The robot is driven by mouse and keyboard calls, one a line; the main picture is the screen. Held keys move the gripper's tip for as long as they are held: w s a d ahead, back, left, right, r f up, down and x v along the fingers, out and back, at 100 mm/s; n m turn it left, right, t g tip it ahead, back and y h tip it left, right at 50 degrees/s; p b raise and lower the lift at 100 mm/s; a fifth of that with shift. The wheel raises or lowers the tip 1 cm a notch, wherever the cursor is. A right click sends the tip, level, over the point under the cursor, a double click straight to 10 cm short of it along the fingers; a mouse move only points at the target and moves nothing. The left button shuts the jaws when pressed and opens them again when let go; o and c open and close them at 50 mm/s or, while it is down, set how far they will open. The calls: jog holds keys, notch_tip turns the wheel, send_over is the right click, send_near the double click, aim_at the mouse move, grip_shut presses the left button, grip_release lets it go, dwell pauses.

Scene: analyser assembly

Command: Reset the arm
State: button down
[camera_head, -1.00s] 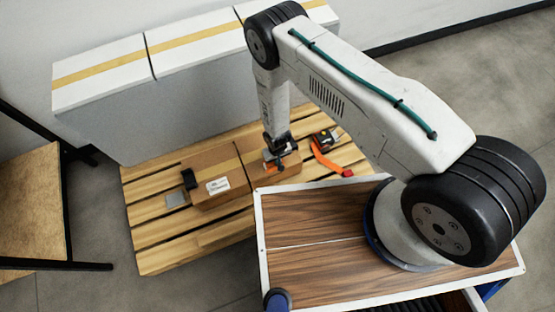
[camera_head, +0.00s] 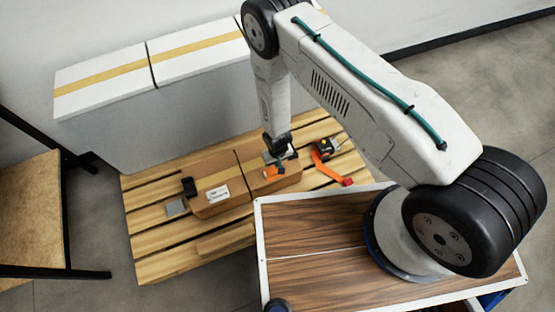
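My gripper (camera_head: 277,158) hangs at the end of my white arm, over the right part of a brown cardboard box (camera_head: 212,175). It is small and dark in this view, and I cannot tell whether its fingers are open or shut. A small orange piece (camera_head: 271,173) shows at or just below the fingertips; whether it is held is unclear. My arm bends at a high black elbow and comes down nearly straight to the box.
The box lies on a wooden pallet (camera_head: 160,250). White cartons (camera_head: 110,70) stand behind. A dark-framed wooden table (camera_head: 30,205) is at left. A wood-topped surface (camera_head: 310,270) is in front.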

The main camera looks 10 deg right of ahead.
jog(key=shift+s, duration=0.1)
jog(key=s+d+r+g+h, duration=0.1)
jog(key=s+d+g, duration=0.15)
jog(key=s, duration=0.25)
jog(key=d+r+g, duration=0.1)
jog(key=d+r, duration=0.2)
jog(key=r, duration=1.3)
jog(key=d+r+g, duration=0.1)
jog(key=d+r, duration=0.2)
jog(key=r, duration=1.2)
jog(key=d+r, duration=0.2)
jog(key=r, duration=1.4)
jog(key=s+d+r+m+t, duration=0.1)
jog(key=s+d+r+t, duration=0.1)
jog(key=r, duration=0.5)
jog(key=s+d+r+m+t, duration=0.1)
jog(key=s+d+r+t, duration=0.1)
jog(key=s+d+r, duration=0.3)
jog(key=s+d+r+m+t+y, duration=0.1)
jog(key=s+d+r+t, duration=0.1)
jog(key=s+r, duration=0.5)
notch_tip(320, 180, up, 4)
jog(key=shift+s+d+r, duration=0.1)
jog(key=shift+s+d, duration=0.05)
jog(key=shift+d, duration=0.55)
jog(key=shift+s, duration=0.1)
